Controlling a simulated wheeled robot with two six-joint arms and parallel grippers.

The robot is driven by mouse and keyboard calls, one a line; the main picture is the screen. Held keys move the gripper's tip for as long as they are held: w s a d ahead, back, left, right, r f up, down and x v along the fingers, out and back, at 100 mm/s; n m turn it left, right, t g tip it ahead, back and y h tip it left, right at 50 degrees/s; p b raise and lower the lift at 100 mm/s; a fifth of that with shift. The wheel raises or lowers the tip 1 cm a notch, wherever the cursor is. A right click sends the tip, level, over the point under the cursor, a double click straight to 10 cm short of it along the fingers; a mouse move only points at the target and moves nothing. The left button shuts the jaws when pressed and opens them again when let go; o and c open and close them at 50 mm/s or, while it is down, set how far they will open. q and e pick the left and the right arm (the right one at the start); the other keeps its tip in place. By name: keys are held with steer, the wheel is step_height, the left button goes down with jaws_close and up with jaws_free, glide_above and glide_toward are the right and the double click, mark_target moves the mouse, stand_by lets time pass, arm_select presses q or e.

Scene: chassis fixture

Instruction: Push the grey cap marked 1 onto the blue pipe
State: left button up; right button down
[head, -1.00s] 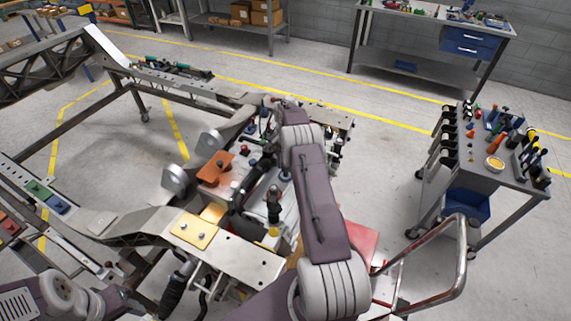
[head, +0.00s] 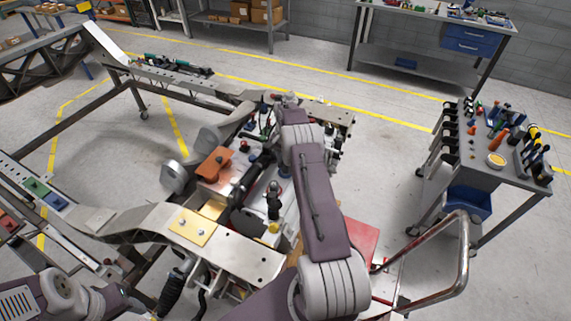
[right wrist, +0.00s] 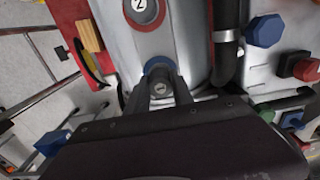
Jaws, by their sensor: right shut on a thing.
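In the right wrist view, my right gripper (right wrist: 160,80) is shut on a small round grey cap (right wrist: 160,88), with a faint mark on its face that looks like a 1. The blue rim of the pipe (right wrist: 157,63) shows just beyond the fingertips, in line with the cap. I cannot tell whether cap and pipe touch or how far the cap is on. In the head view, my right gripper (head: 284,97) is at the far end of the engine area, mostly hidden by its own arm. My left arm shows at the lower left, but its gripper is not clearly seen.
A red-ringed round fitting marked 2 (right wrist: 141,9) sits above the pipe. A black hose (right wrist: 227,45) and a blue hexagonal knob (right wrist: 265,30) are to the right.

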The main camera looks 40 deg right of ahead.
steer(key=shift+f, duration=0.45)
steer(key=c, duration=1)
jaws_free()
steer(key=shift+c, duration=0.2)
steer(key=shift+r, duration=0.1)
step_height(320, 180, up, 6)
steer(key=p, duration=0.3)
steer(key=shift+p, duration=0.3)
